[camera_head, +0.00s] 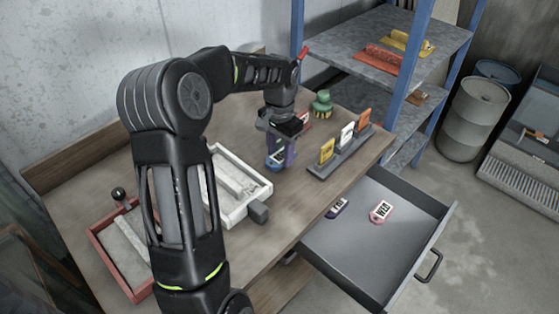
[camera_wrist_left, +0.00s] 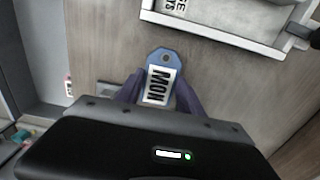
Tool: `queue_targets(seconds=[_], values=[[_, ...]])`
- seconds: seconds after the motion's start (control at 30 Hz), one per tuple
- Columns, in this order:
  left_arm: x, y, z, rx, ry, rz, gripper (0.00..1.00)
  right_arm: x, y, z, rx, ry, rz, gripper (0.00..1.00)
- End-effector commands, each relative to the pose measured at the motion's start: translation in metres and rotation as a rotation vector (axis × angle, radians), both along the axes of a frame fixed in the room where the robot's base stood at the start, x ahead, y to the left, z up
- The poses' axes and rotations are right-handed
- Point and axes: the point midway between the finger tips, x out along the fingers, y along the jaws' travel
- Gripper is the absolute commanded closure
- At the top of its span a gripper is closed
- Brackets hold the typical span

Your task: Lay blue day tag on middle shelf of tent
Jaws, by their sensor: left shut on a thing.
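The blue day tag (camera_wrist_left: 163,80) shows in the left wrist view with a white label reading MON and a hole at its far end. My left gripper (camera_wrist_left: 158,95) is shut on it, with a purple finger on each side. In the head view my left gripper (camera_head: 279,148) is over the wooden bench, and the blue tag (camera_head: 274,163) shows only in part at its fingers. I cannot tell how high above the bench it is. A rack with blue posts and grey shelves (camera_head: 372,35) stands at the back right; I see no tent. My right gripper is out of view.
A white-framed tray (camera_head: 258,201) and a red-framed tray (camera_head: 100,238) lie on the bench. A holder (camera_head: 338,156) with yellow, white and orange cards stands right of my gripper, near a green object (camera_head: 322,104). An open drawer (camera_head: 375,258) holds a pink tag (camera_head: 381,211) and a dark tag (camera_head: 337,207).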

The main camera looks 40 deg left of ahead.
Motion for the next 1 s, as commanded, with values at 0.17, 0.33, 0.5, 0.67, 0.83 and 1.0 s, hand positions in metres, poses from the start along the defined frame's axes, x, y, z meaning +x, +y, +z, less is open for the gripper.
queue_targets(seconds=[0.17,0.33,0.5,0.67,0.83,1.0], values=[[-0.001,-0.001,-0.011,-0.002,0.003,0.000,0.94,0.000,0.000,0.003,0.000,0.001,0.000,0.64],[-0.001,0.000,-0.033,-0.001,0.002,-0.001,0.94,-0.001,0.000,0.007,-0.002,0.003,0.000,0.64],[0.000,0.000,-0.037,0.000,-0.001,0.000,0.94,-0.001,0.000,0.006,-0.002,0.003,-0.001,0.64],[0.000,0.000,-0.038,0.000,0.000,0.000,0.94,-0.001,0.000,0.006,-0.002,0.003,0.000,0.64],[0.000,0.000,-0.040,0.000,-0.001,-0.001,0.51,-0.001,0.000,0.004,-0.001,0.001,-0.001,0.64],[0.000,0.000,-0.040,-0.001,0.000,0.000,0.37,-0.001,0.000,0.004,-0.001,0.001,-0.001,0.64]])
